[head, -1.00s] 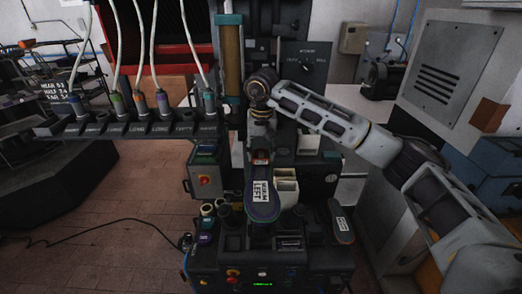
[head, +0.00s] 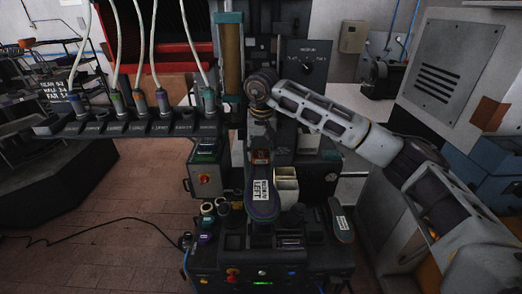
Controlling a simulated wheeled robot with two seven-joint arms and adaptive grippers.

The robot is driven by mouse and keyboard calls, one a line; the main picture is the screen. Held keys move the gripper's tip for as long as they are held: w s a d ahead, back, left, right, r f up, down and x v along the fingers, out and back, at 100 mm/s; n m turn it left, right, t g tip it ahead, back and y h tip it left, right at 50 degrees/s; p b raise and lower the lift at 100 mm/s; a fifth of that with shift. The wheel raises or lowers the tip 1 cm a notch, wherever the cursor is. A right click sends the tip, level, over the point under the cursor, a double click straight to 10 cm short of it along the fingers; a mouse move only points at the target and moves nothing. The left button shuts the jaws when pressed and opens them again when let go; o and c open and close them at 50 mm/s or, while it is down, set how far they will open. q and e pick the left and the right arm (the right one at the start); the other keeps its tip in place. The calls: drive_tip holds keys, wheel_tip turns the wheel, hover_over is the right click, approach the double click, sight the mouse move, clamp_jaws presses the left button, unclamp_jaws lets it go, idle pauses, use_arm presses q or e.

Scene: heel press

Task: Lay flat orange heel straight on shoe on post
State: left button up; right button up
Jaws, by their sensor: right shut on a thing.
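The shoe (head: 262,205) sits sole-up on the post of the press, with a white label on its sole and its toe toward me. The orange heel (head: 261,157) shows as a small orange-brown patch at the shoe's far, heel end. My right gripper (head: 261,142) comes down from above over that end and is shut on the heel. The fingers are dark and small, so their tips are hard to make out. I cannot tell whether the heel touches the shoe or lies straight. My left gripper is not in view.
A second sole-like piece with a label (head: 341,220) stands right of the shoe. A pale open bin (head: 286,187) is just right of the post. A rack with hoses and bottles (head: 140,128) is at left. The control panel (head: 262,272) is in front.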

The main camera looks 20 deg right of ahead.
drive_tip(key=shift+f+b, duration=0.3)
drive_tip(key=shift+f, duration=0.1)
idle(0.4)
drive_tip(key=o, duration=1.1)
drive_tip(key=shift+r, duration=0.1)
wheel_tip(320, 180, up, 12)
drive_tip(key=s, duration=0.1)
drive_tip(key=shift+s, duration=0.2)
drive_tip(key=shift+s+f, duration=0.15)
drive_tip(key=shift+f, duration=0.1)
idle(0.4)
